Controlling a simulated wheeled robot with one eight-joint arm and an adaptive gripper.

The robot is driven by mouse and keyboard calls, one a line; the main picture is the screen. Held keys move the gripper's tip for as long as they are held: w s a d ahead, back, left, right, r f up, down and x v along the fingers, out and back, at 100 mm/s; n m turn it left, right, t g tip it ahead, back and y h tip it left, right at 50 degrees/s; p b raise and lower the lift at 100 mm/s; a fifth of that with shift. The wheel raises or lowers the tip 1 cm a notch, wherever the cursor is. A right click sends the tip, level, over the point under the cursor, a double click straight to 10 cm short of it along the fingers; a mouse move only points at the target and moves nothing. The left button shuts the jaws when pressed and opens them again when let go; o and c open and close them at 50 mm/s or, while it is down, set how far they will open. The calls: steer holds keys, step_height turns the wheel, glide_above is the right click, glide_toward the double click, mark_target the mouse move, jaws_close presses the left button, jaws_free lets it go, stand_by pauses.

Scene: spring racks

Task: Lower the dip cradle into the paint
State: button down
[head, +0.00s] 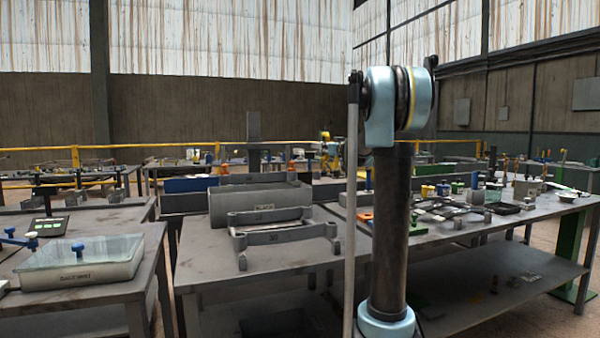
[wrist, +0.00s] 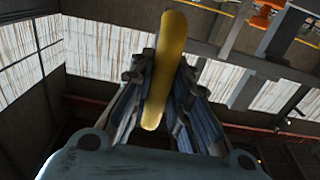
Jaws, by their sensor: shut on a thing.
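In the wrist view my gripper (wrist: 165,85) is shut on a long yellow bar with rounded ends (wrist: 168,55), which stands between the two dark fingers. I cannot tell whether this bar belongs to the dip cradle. My gripper does not show in the head view, where my arm stands right of centre. A grey frame with raised ends, marked 30 (head: 272,239), stands on the middle table in the head view. A grey trough-like box (head: 258,197) sits just behind it. No paint surface can be made out.
On the left table is a glass-topped box (head: 82,265) with a blue knob. The right table (head: 450,235) carries many small parts. A yellow rail (head: 120,147) runs behind. The front of the middle table (head: 215,265) is bare.

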stand_by(0.3)
step_height(320, 180, down, 13)
stand_by(2.3)
steer(key=shift+s+f, duration=0.1)
stand_by(0.4)
steer(key=c, duration=1.2)
jaws_free()
steer(key=shift+d, duration=0.1)
steer(key=v, duration=0.6)
steer(key=shift+s, duration=0.4)
steer(key=shift+s, duration=0.1)
